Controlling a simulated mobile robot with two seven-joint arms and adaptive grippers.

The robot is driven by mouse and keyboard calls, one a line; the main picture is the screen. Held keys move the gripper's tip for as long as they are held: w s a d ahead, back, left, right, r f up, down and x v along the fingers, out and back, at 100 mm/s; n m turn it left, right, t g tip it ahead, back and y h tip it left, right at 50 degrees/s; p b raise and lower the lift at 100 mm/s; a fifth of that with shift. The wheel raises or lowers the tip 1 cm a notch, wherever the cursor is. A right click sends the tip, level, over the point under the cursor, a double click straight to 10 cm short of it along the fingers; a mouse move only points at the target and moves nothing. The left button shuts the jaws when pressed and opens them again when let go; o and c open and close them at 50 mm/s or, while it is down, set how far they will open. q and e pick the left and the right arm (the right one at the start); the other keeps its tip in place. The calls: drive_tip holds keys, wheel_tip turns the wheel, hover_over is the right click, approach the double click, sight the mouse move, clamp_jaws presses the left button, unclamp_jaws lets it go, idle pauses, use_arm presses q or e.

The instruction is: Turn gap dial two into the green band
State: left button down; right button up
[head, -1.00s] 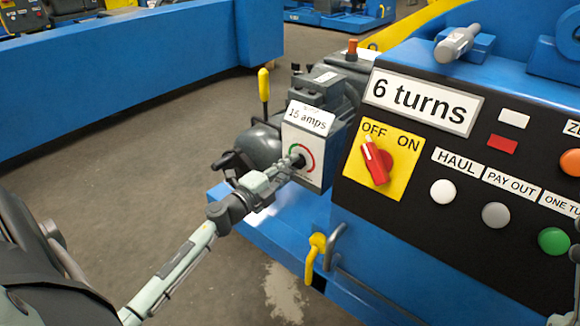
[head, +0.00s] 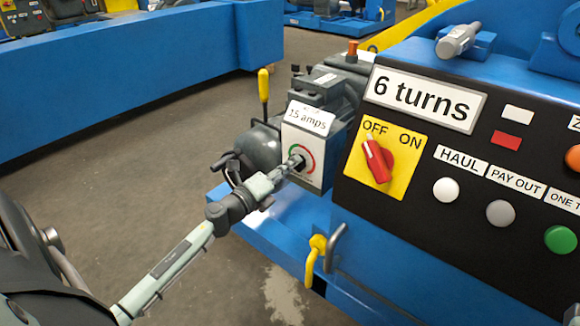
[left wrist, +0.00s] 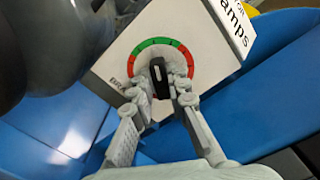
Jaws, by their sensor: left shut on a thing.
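A dial with a black knob (left wrist: 159,80) sits on the white face of a box (head: 317,143) labelled "15 amps". Its arc has a green band (left wrist: 158,42) at the top and red at both ends in the left wrist view. The knob's upper end lies toward the green; its exact pointer mark is unclear. My left gripper (head: 294,163) is shut on the knob, with its fingers (left wrist: 170,91) on either side of it.
A black panel right of the box carries a red OFF/ON switch (head: 377,160) on yellow and several buttons, including a white one (head: 446,190). A yellow-handled lever (head: 263,86) stands behind the box. Open floor lies to the left.

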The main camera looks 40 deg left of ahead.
idle(0.3)
use_arm(q)
drive_tip(key=c, duration=1.5)
unclamp_jaws()
drive_tip(key=s, duration=0.8)
drive_tip(key=s+a, duration=0.1)
drive_tip(key=s, duration=0.3)
drive_tip(key=shift+s, duration=0.1)
